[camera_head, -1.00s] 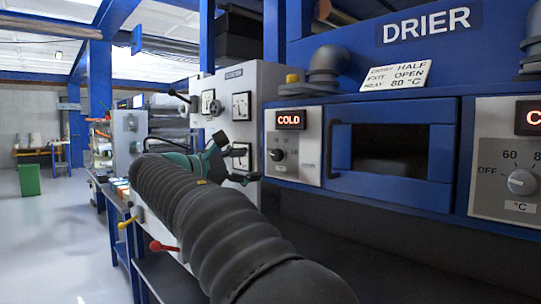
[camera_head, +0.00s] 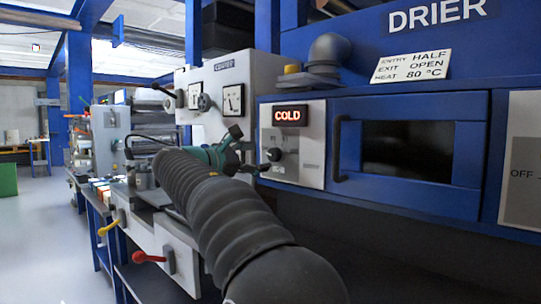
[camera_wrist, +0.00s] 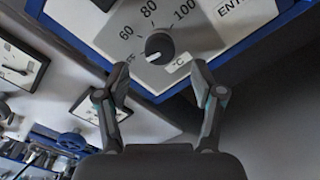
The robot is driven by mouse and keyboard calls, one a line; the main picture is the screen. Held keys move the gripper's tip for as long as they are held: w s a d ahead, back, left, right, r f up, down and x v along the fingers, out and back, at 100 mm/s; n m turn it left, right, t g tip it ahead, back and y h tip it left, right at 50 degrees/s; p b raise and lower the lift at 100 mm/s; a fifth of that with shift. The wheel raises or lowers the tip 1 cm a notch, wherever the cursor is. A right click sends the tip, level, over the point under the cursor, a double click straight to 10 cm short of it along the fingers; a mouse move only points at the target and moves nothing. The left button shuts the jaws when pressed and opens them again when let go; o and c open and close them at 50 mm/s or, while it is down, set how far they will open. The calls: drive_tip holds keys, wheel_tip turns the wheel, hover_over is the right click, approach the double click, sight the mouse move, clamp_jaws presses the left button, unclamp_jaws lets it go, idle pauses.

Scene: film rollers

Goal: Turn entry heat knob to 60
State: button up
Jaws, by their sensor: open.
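The entry heat knob (camera_wrist: 159,48) is a dark round knob on a pale dial plate in the wrist view. The dial reads OFF, 60, 80 and 100, and the knob's light mark seems to point towards OFF. In the head view the knob (camera_head: 275,155) sits below a red COLD display (camera_head: 290,116). My gripper (camera_wrist: 160,78) is open, with its fingers spread on either side below the knob in the wrist view and nothing between them. In the head view my gripper (camera_head: 252,152) is just left of the knob; contact cannot be told.
The blue drier door (camera_head: 407,150) with its dark handle is right of the entry panel. A card (camera_head: 411,66) reads entry half, exit open, heat 80 °C. A grey cabinet with gauges (camera_head: 233,99) stands to the left. Red (camera_head: 149,257) and yellow levers are below.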

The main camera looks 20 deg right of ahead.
sight(272, 156)
drive_tip(key=x, duration=0.6)
drive_tip(key=c, duration=1.1)
drive_tip(key=shift+c, duration=0.2)
drive_tip(key=shift+m, duration=0.3)
drive_tip(key=m+b, duration=0.2)
drive_tip(key=m, duration=0.2)
drive_tip(key=shift+f, duration=0.2)
drive_tip(key=shift+s+m+b, duration=0.1)
drive_tip(key=shift+m+b, duration=1.2)
drive_tip(key=shift+m, duration=1.2)
